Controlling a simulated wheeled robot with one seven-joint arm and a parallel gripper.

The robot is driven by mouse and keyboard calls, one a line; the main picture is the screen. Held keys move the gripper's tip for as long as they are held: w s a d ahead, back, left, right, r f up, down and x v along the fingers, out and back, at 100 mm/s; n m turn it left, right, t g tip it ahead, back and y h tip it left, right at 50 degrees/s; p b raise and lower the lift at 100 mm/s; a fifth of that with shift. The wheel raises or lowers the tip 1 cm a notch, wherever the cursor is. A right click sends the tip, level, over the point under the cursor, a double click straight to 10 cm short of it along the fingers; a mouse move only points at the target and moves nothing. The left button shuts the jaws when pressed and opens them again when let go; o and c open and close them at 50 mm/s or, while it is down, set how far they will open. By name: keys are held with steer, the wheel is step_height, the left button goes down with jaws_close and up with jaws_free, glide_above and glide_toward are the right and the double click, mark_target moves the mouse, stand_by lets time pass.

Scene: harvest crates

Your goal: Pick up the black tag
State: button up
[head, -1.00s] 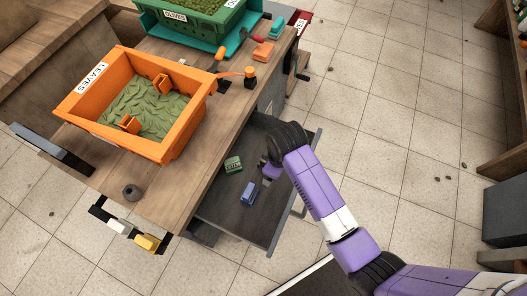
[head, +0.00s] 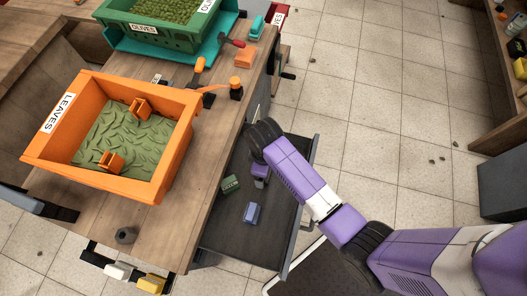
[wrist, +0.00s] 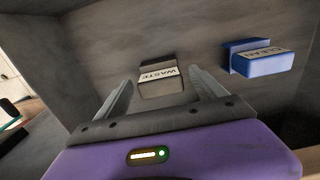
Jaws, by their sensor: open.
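The black tag (wrist: 161,82) is a small dark block with a white label reading WASTE. In the wrist view it lies on the grey drawer floor, between and just beyond the fingertips of my gripper (wrist: 162,78). The fingers are apart, with nothing held. In the head view my gripper (head: 260,172) is low in the open drawer (head: 222,232), and the black tag cannot be made out there, probably hidden behind my arm.
A blue tag (head: 252,213), labelled CLEAN in the wrist view (wrist: 256,60), and a green tag (head: 230,184) lie nearby in the drawer. Drawer walls and the counter edge are close. An orange LEAVES crate (head: 110,185) and a green OLIVES crate (head: 160,37) stand on the counter.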

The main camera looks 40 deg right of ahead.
steer(key=shift+f, duration=1.3)
steer(key=c, duration=1.4)
steer(key=shift+c, duration=0.2)
steer(key=shift+r, duration=0.15)
step_height(320, 180, up, 20)
steer(key=p, duration=0.4)
